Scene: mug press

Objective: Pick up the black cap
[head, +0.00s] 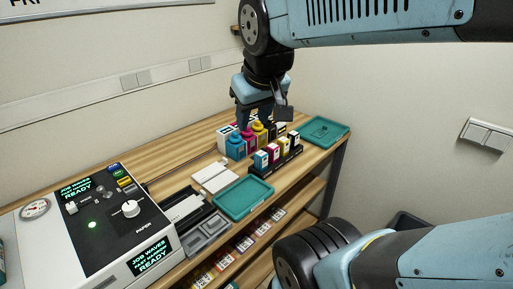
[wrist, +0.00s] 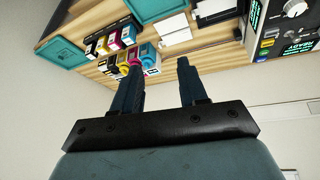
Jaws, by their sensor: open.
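My gripper (head: 258,116) is open and empty, pointing down just above the row of ink bottles at the back of the wooden table. In the wrist view its two fingers (wrist: 160,64) are apart with nothing between them. The row holds a cyan bottle (head: 236,147), a magenta bottle (head: 248,140) and a yellow bottle (head: 260,132). A dark bottle (head: 270,130) stands at the row's right end, partly hidden by my gripper in the head view. I cannot make out the black cap clearly; the dark bottle's top is small and partly covered.
Ink cartons (head: 261,159) stand in a black holder in front of the bottles. Teal trays lie at the front (head: 243,198) and the far right end (head: 325,129). White cards (head: 212,177) lie left of the bottles. A control machine (head: 95,225) stands at the left.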

